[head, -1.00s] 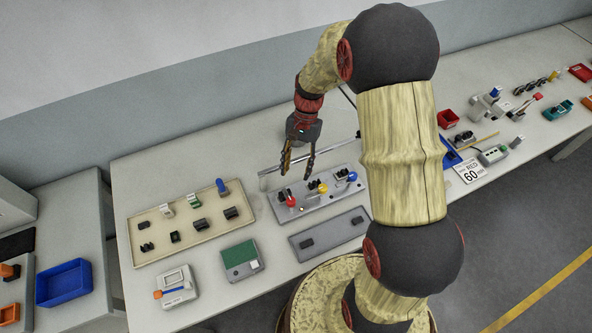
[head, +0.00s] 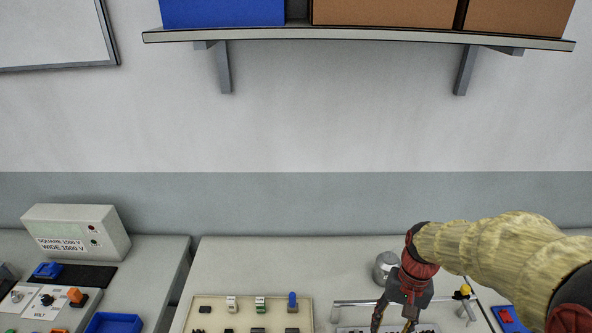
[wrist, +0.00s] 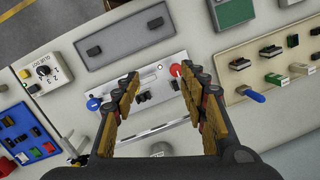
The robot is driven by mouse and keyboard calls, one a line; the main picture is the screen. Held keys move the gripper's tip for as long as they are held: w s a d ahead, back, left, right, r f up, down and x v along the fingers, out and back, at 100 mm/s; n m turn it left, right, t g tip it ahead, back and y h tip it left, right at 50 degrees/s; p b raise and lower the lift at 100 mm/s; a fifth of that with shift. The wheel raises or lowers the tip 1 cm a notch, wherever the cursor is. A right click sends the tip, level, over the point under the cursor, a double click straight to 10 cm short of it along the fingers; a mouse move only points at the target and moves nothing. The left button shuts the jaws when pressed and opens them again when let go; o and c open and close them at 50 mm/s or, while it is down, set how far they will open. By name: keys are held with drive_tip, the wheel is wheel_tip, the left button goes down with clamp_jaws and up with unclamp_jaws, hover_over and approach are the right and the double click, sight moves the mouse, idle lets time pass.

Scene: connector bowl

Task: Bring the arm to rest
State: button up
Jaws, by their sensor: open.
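My gripper (head: 395,316) hangs from the arm at the lower right of the head view, its fingertips pointing down near the bottom edge. In the wrist view my gripper (wrist: 160,82) is open, with nothing held between the fingers. Below it lies a light grey fixture plate (wrist: 158,112) with a blue knob (wrist: 93,104), a red knob (wrist: 176,70) and small black connectors (wrist: 143,97). The fingers appear to be above the plate and cover part of it. The head view cuts off most of this plate.
A cream tray (wrist: 240,92) of connectors lies beside the plate; a dark grey plate (wrist: 120,52) lies on its other side. A dial box (wrist: 42,73) and blue tray (wrist: 14,152) are near. A metal cylinder (head: 385,268) stands behind. A shelf (head: 350,38) hangs above.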

drive_tip(key=s+a+r+n+t+h+b, duration=0.1)
drive_tip(key=s+a+r+n+t+b, duration=0.3)
drive_tip(key=s+r+t+b, duration=0.3)
drive_tip(key=shift+s+r+b, duration=0.8)
drive_tip(key=shift+s+b, duration=0.1)
drive_tip(key=shift+s, duration=0.5)
